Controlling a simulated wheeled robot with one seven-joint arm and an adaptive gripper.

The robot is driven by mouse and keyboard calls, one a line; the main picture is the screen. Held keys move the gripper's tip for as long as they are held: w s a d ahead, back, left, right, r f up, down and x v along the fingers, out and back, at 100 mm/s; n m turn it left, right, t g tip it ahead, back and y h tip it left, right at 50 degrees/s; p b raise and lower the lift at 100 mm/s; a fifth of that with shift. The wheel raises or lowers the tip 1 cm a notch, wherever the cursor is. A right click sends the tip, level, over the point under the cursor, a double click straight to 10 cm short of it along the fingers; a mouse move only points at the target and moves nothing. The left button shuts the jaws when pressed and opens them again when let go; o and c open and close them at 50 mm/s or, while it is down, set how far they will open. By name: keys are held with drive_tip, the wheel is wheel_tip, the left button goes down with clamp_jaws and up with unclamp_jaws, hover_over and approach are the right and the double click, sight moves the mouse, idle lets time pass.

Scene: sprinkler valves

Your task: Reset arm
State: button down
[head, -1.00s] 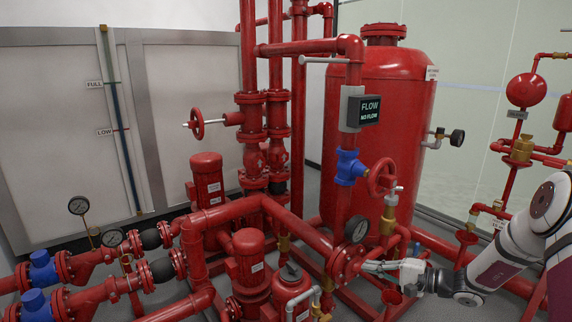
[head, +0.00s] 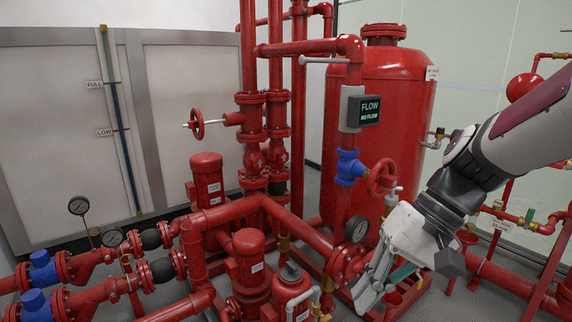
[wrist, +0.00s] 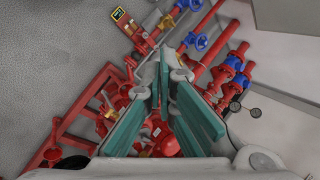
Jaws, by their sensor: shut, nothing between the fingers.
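My gripper (head: 368,292) hangs in the right half of the head view with its fingers pointing down, in front of the red pump pipework (head: 320,240). In the wrist view my gripper (wrist: 164,78) shows its green-lined fingers close together, with nothing seen between them. My arm enters from the right edge and bends down at the wrist. Whether the fingers touch any pipe is unclear.
A large red tank (head: 385,95) stands behind the arm. Red motors (head: 207,178) and blue valves (head: 42,270) fill the left. A glass wall is behind at the right.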

drive_tip(key=s+d+t+h, duration=0.1)
drive_tip(key=s+d+h, duration=0.25)
drive_tip(key=s, duration=0.55)
drive_tip(key=s+d+t+h, duration=0.1)
drive_tip(key=s+d+h, duration=0.25)
drive_tip(key=s, duration=0.55)
wheel_tip(320, 180, up, 18)
drive_tip(key=t+p, duration=0.3)
drive_tip(key=p, duration=1.2)
drive_tip(key=shift+w+n+y, duration=0.25)
drive_tip(key=shift+n+y, duration=0.05)
drive_tip(key=shift+n, duration=0.1)
drive_tip(key=shift+d, duration=0.15)
